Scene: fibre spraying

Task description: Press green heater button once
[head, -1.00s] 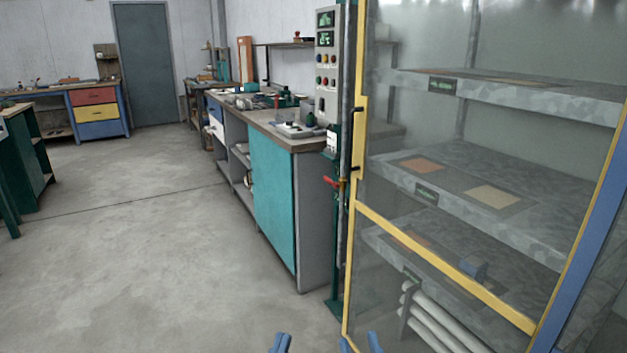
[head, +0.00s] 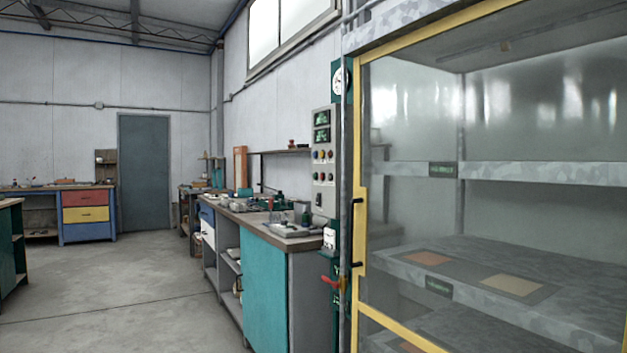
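A grey control panel (head: 323,160) stands upright just left of the glass cabinet, above the end of the workbench. It has two green-lit displays (head: 321,126) at the top and rows of small coloured buttons (head: 323,166) below them. The buttons are too small to tell surely which one is green or which belongs to the heater. Neither of my grippers is in the head view now.
A glass cabinet with a yellow door frame (head: 359,237) fills the right; its door looks closed. A teal workbench (head: 265,294) with clutter on top stands left of it. A red-handled valve (head: 330,282) sits beside the cabinet. The floor (head: 120,300) at left is clear.

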